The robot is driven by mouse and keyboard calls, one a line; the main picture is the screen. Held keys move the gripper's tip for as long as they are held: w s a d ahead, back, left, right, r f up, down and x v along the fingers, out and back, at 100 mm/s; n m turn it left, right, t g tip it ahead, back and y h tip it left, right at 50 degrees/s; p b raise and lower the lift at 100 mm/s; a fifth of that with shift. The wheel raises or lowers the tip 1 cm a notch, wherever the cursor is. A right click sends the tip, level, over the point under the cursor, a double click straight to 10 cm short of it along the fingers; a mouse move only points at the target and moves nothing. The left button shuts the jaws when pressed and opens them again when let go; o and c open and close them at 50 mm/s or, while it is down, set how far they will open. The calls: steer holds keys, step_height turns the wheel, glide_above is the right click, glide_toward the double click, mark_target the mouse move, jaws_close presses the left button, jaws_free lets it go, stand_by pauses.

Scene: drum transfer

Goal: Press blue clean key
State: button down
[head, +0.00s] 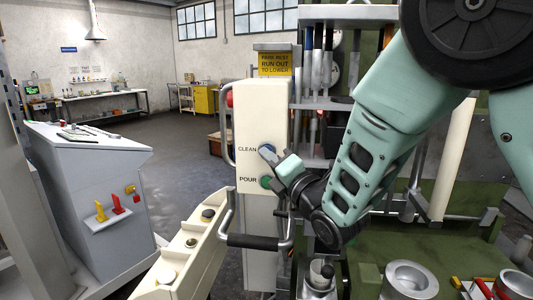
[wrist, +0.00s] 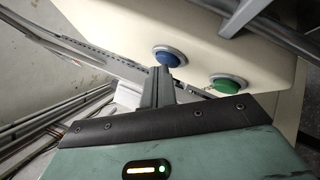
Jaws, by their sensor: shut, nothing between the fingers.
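The blue clean key (head: 266,148) is a round button in a pale ring, on a cream panel (head: 254,118) beside the label CLEAN. The green pour key (head: 265,182) sits below it, beside the label POUR. In the wrist view the blue key (wrist: 167,58) is left of the green key (wrist: 226,82). My gripper (head: 272,156) is shut and empty, its tip right by the blue key and partly covering it. In the wrist view my gripper tip (wrist: 160,72) is just below the blue key. I cannot tell whether they touch.
A yellow sign (head: 274,64) stands above the panel and a red button (head: 229,99) is on its left side. A black-gripped handle (head: 258,242) is below. A grey console (head: 90,175) stands at left. Metal cups (head: 408,279) sit at lower right.

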stand_by(0.5)
steer(key=shift+s+a+b, duration=0.1)
steer(key=shift+s+b, duration=0.2)
steer(key=shift+s, duration=0.45)
steer(key=shift+s, duration=0.1)
steer(key=s, duration=0.2)
steer(key=s+a+b, duration=0.1)
steer(key=s, duration=0.1)
steer(key=shift+s, duration=0.35)
